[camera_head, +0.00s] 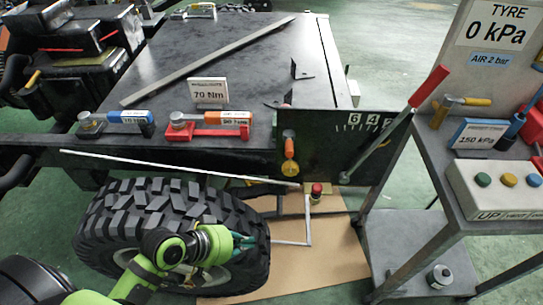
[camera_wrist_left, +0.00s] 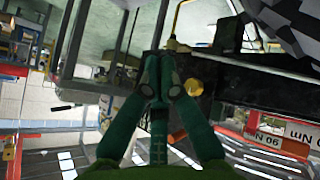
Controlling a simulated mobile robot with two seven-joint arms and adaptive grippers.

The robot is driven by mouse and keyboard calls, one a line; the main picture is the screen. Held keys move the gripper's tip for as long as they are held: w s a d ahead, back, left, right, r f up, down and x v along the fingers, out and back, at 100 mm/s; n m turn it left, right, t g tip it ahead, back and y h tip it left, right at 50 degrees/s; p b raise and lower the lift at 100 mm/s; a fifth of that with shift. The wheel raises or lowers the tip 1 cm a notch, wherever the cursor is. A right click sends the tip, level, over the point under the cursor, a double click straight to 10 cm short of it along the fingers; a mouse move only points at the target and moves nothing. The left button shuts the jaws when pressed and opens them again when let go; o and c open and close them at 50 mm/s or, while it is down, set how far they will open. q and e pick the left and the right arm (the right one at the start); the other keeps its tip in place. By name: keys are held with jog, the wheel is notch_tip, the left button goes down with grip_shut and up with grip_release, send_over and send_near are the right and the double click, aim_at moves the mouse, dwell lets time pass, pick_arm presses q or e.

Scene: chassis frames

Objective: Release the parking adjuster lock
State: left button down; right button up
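A black upright plate (camera_head: 325,150) at the bench's front edge carries a small orange-and-yellow handle (camera_head: 289,148), which hangs down. I cannot tell which part is the adjuster lock. A long lever (camera_head: 392,137) with a red grip leans up to the right across the plate's scale marks. A red-topped knob (camera_head: 317,190) sits below the plate. My left gripper (camera_head: 246,241) is in front of the tyre, below and left of the plate, apart from the handle. In the left wrist view its green fingers (camera_wrist_left: 161,76) come together with nothing visible between them. My right gripper is not in view.
The big tyre (camera_head: 165,225) stands close behind my left gripper. A thin rod (camera_head: 180,166) runs above the tyre. A grey cart (camera_head: 440,180) with a button box (camera_head: 495,188) stands at the right. Cardboard (camera_head: 335,262) lies on the floor between.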

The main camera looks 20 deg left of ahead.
pick_arm(q)
jog(key=w+a+r+n+t+h, duration=0.1)
jog(key=w+a+r+n+t, duration=0.2)
jog(key=r, duration=0.4)
jog(key=w+a+r+n+t+h, duration=0.1)
jog(key=w+a+r+n+t, duration=0.3)
jog(key=w+a+r+n, duration=0.2)
jog(key=shift+w+r, duration=0.4)
jog(key=shift+w, duration=0.65)
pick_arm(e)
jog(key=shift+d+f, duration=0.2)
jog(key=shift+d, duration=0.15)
pick_arm(q)
jog(key=p, duration=0.2)
send_near(289, 145)
jog(key=w+a, duration=0.3)
jog(key=w, duration=0.2)
jog(key=shift+w+d+f+p, duration=0.2)
jog(key=shift+d+f+p, duration=0.15)
jog(key=shift+d, duration=0.35)
jog(key=shift+w+d+f+p, duration=0.2)
jog(key=shift+d+f+p, duration=0.15)
jog(key=shift+d, duration=0.35)
jog(key=shift+w+d+f+p, duration=0.25)
jog(key=shift+d+f, duration=0.2)
jog(key=shift+d, duration=0.25)
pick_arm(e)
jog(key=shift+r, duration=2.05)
pick_arm(q)
jog(key=shift+s, duration=0.1)
